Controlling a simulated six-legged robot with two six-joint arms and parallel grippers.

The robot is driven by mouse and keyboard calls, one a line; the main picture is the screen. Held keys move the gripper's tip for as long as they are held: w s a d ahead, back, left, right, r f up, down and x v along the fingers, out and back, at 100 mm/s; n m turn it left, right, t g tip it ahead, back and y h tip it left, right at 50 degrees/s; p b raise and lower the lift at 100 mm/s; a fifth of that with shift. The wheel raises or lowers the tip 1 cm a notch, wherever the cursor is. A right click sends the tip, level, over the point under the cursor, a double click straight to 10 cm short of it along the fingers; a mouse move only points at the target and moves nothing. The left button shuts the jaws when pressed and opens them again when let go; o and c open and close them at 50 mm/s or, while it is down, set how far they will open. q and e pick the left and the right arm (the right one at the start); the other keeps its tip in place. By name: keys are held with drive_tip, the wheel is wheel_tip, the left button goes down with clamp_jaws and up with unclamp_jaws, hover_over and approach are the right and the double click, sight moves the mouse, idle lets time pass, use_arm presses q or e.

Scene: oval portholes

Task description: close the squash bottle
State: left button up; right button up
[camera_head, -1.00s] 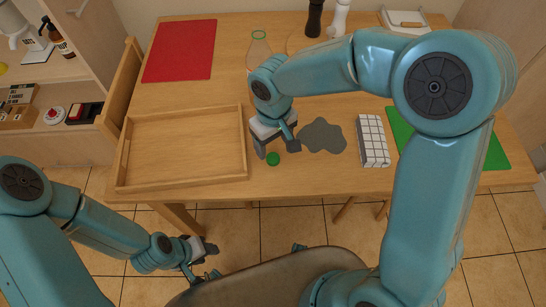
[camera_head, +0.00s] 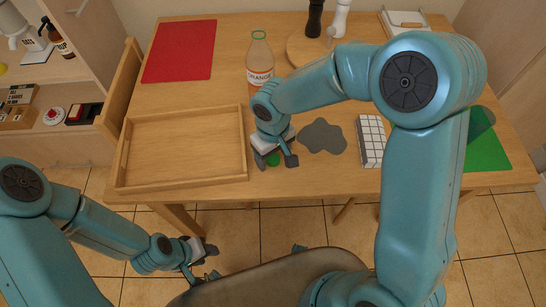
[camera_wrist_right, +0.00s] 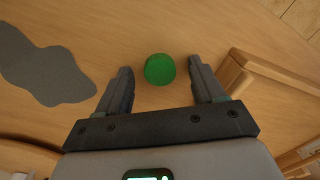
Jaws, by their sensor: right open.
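The green cap (camera_head: 273,160) lies on the table near the front edge, partly covered by my right gripper (camera_head: 275,164). In the right wrist view the cap (camera_wrist_right: 159,69) shows between and just beyond the open fingertips, not gripped. My left gripper (camera_head: 207,262) hangs low in front of the table, empty; its fingers look apart.
A wooden tray (camera_head: 120,160) is left of the cap. A grey blob-shaped mat (camera_head: 322,136) and a white gridded block (camera_head: 371,142) are to the right.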

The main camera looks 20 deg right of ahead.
sight(273, 158)
drive_tip(key=c, duration=1.1)
wheel_tip(273, 158, up, 20)
drive_tip(key=shift+r+p, duration=0.1)
drive_tip(key=shift+p, duration=1.1)
